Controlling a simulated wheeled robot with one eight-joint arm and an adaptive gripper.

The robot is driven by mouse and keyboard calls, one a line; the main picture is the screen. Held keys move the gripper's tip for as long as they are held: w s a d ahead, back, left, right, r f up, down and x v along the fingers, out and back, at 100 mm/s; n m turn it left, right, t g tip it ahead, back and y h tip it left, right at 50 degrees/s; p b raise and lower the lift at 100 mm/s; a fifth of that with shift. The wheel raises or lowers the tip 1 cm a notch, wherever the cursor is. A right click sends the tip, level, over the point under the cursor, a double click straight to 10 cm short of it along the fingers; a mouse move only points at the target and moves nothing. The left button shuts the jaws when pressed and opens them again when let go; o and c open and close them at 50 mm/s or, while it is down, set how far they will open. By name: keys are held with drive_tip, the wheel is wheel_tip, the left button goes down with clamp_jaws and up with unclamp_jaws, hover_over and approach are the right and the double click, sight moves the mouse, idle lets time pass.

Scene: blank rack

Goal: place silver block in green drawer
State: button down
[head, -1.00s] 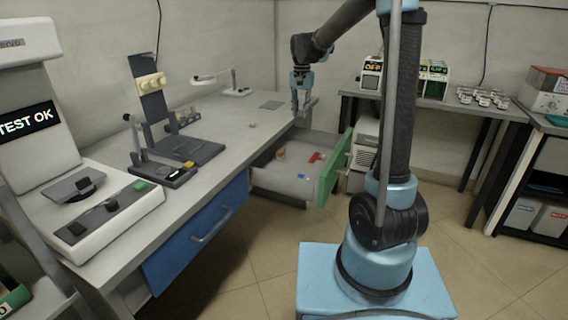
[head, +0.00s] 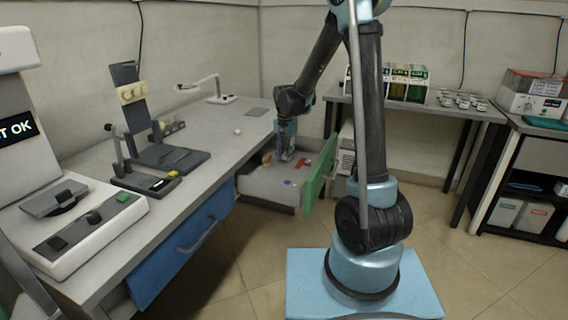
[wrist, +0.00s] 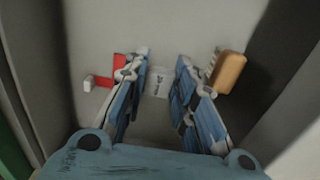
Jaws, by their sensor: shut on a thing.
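The green drawer is pulled out at the right end of the bench, with its green front (head: 319,180) to the right and a grey tray inside. My gripper (head: 284,158) points down inside the drawer's opening, low over its floor. In the wrist view, its two blue fingers (wrist: 164,75) stand either side of a small pale grey piece (wrist: 158,83), which looks like the silver block. The fingers are shut on it, though contact is hard to see. The block cannot be made out in the head view.
The drawer also holds a red item (wrist: 120,68) left of the fingers and an orange-brown brush-like item (wrist: 229,72) to their right. The drawer walls stand close on both sides. A blue drawer (head: 185,248) with a handle is beside it.

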sight(285, 155)
drive_tip(key=shift+f, duration=1.9)
drive_tip(key=c, duration=1.3)
unclamp_jaws()
